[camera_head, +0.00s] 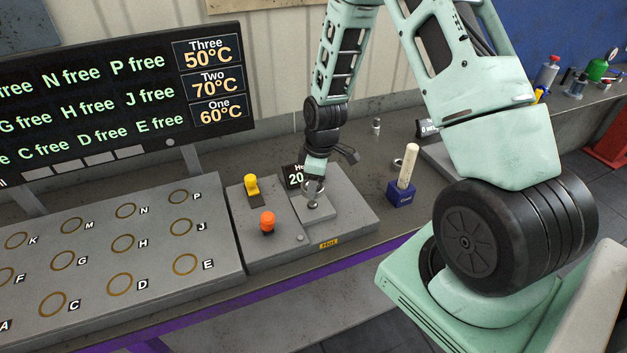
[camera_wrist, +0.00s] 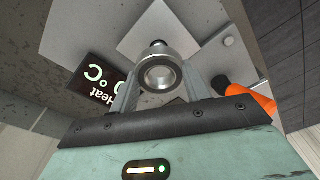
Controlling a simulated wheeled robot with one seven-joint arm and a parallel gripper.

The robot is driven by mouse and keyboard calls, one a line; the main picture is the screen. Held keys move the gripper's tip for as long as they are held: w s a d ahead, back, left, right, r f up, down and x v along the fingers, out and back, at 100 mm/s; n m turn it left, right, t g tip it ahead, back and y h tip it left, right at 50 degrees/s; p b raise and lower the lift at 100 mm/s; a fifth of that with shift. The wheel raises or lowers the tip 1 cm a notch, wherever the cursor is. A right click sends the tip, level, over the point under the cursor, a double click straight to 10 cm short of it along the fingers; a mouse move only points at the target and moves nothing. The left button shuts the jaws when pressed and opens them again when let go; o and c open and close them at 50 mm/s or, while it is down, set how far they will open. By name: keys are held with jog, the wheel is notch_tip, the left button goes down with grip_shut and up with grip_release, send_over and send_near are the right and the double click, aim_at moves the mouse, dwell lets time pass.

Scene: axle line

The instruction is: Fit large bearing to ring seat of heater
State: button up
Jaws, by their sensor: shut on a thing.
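My gripper (camera_head: 313,182) points down over the heater (camera_head: 345,222), a grey box with a "Hot" label. It is shut on the large bearing, a silver metal ring (camera_wrist: 160,76), which sits between the two fingers in the wrist view. In the head view the bearing (camera_head: 314,190) is small and partly covered by the fingers. The ring seat (camera_head: 312,204) is a short post on a pale square plate. Its dark tip (camera_wrist: 158,43) shows just beyond the ring in the wrist view. The bearing appears above the seat; I cannot tell whether they touch.
An orange knob (camera_head: 267,221) and a yellow lever (camera_head: 252,186) stand left of the seat. A heater display (camera_head: 295,176) is behind. A blue block with a pale rod (camera_head: 401,191) stands right. The lettered ring board (camera_head: 150,240) lies left, below a large display (camera_head: 110,100).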

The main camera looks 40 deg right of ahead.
aim_at(313, 202)
jog(key=shift+f+b, duration=0.85)
jog(key=shift+f, duration=0.6)
jog(key=shift+f, duration=0.2)
jog(key=shift+f+b, duration=0.9)
jog(key=shift+f, duration=0.05)
jog(key=shift+f, duration=0.15)
jog(key=o, duration=1.2)
jog(key=r+b, duration=0.1)
jog(key=r, duration=0.4)
jog(key=s+d+r+b, duration=0.1)
jog(key=r, duration=0.5)
jog(key=r+b, duration=0.1)
jog(key=r, duration=0.5)
jog(key=shift+s+d+r, duration=0.2)
jog(key=shift+s, duration=0.1)
jog(key=shift+a, duration=0.1)
